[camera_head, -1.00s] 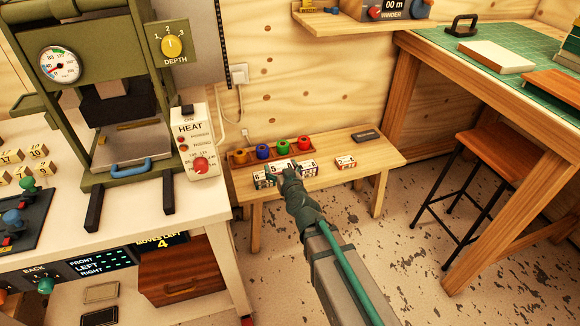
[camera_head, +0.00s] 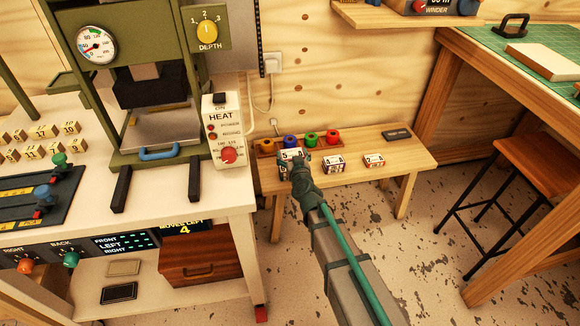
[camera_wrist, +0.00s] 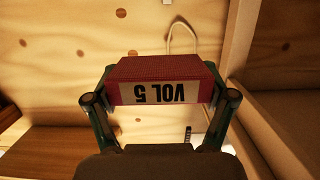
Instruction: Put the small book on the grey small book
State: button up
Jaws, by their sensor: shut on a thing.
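My gripper (camera_head: 293,158) is over the left part of the low wooden bench (camera_head: 412,153). In the wrist view, my gripper (camera_wrist: 160,98) is shut on a small red book (camera_wrist: 160,70) with a white label that reads VOL 5 upside down. The held book also shows in the head view (camera_head: 290,154), with a 5 on its white label. Two more small labelled books stand on the bench, one in the middle (camera_head: 333,163) and one to its right (camera_head: 374,160). A dark grey flat block (camera_head: 397,135) lies at the back right. I cannot tell whether it is a book.
A rack with several coloured rolls (camera_head: 311,138) stands along the bench's back. A green press (camera_head: 150,90) and heat box (camera_head: 224,135) stand on the white table at left. A brown stool (camera_head: 540,160) and the green-topped table (camera_head: 490,45) are at right.

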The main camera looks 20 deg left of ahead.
jog(key=w+a+f+b, duration=0.1)
jog(key=f, duration=0.1)
jog(key=w+f+b, duration=0.2)
jog(key=w+a+f+b, duration=0.1)
jog(key=f, duration=0.1)
jog(key=shift+w+a+b, duration=0.2)
jog(key=shift+a+b, duration=0.1)
jog(key=shift+b, duration=0.05)
notch_tip(320, 180, down, 3)
jog(key=b, duration=0.3)
jog(key=shift+f, duration=0.2)
jog(key=o, duration=1)
jog(key=shift+o, duration=0.2)
